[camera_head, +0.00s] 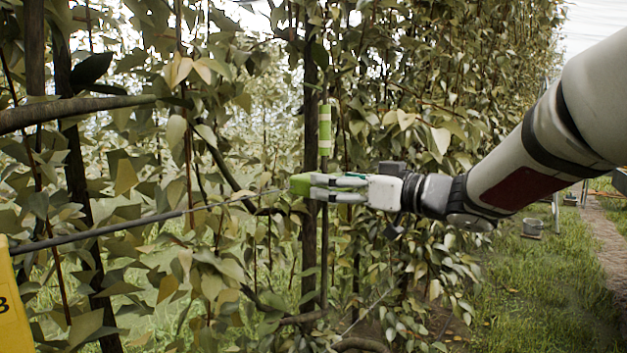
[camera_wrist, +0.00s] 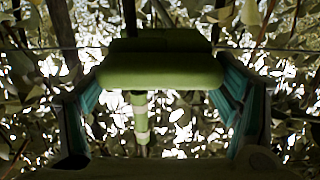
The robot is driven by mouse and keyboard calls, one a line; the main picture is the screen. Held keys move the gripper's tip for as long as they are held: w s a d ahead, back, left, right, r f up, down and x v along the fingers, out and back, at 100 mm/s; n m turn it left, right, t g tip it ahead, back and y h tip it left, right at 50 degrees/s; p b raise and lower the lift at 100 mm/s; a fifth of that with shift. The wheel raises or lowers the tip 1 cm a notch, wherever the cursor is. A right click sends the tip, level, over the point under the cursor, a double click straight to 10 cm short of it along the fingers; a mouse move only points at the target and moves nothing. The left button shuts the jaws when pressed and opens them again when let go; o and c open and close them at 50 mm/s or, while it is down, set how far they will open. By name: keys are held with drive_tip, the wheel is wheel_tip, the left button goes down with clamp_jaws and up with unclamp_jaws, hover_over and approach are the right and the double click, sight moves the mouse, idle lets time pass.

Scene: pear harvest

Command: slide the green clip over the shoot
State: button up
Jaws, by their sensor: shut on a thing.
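The green clip (camera_head: 299,185) is held at the tips of my gripper (camera_head: 325,188), beside a dark upright stem. In the wrist view the clip (camera_wrist: 160,68) is a wide green block spanning the space between both fingers of my gripper (camera_wrist: 160,82). The shoot (camera_head: 325,165) is a thin upright stem with a green and pale banded sleeve (camera_head: 325,130) above the gripper. In the wrist view the banded sleeve (camera_wrist: 140,112) shows just below the clip, left of centre. I cannot tell whether the clip touches or surrounds the shoot.
A dark trunk (camera_head: 310,80) stands close behind the shoot. A wire (camera_head: 120,230) runs from the left toward the clip. A thick branch (camera_head: 80,110) crosses at upper left. Leaves crowd around the gripper. A yellow object (camera_head: 14,310) is at the left edge. Grass (camera_head: 530,300) is open at lower right.

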drive_tip(key=shift+w+d+r, duration=0.1)
drive_tip(key=shift+w+d, duration=0.05)
drive_tip(key=shift+d, duration=0.05)
drive_tip(key=o, duration=1.7)
drive_tip(key=shift+w+d, duration=0.1)
drive_tip(key=shift+c, duration=0.2)
drive_tip(key=v, duration=1.2)
